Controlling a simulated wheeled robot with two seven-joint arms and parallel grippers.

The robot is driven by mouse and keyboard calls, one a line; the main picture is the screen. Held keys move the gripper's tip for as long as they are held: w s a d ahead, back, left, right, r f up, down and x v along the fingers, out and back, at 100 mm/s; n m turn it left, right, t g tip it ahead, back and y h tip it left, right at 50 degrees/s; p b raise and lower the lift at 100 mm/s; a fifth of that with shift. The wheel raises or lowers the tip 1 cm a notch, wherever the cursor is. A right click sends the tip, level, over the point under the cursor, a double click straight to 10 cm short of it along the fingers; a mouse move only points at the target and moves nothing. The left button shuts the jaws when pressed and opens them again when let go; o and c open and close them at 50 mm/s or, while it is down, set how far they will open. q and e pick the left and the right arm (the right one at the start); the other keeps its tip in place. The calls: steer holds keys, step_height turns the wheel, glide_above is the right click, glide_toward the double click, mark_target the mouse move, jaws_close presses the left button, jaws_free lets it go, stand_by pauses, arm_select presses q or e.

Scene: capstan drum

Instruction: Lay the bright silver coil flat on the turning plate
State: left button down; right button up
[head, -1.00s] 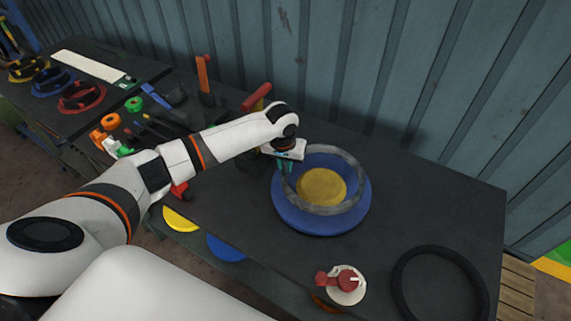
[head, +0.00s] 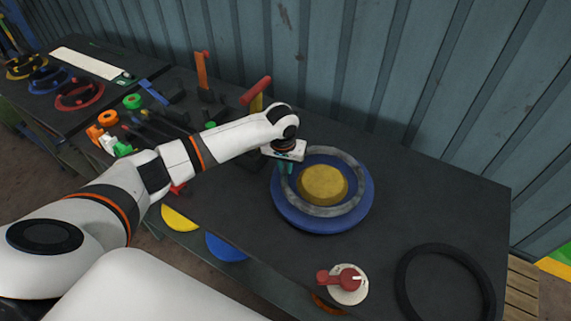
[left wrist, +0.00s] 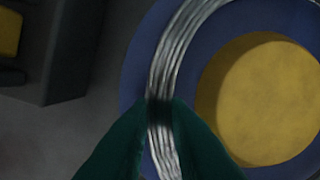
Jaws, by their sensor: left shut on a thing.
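The bright silver coil (head: 318,212) is a ring of wire around the yellow hub (head: 323,184) of the blue turning plate (head: 325,228). It appears level with the plate and very low over it; I cannot tell whether it touches all round. My left gripper (head: 284,168) is at the coil's left side. In the left wrist view the green fingertips (left wrist: 160,112) are shut on the silver strands (left wrist: 170,60), with the blue plate (left wrist: 135,65) below and the yellow hub (left wrist: 260,100) to the right. My right gripper is not in view.
A black ring (head: 445,285) lies at the front right of the dark bench. A red-handled switch (head: 345,281) is at the front edge. Tools and a red-handled part (head: 256,90) stand left of and behind the plate. The bench right of the plate is clear.

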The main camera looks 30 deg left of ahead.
arm_select(q)
steer(key=shift+w+f, duration=0.1)
steer(key=shift+f, duration=0.6)
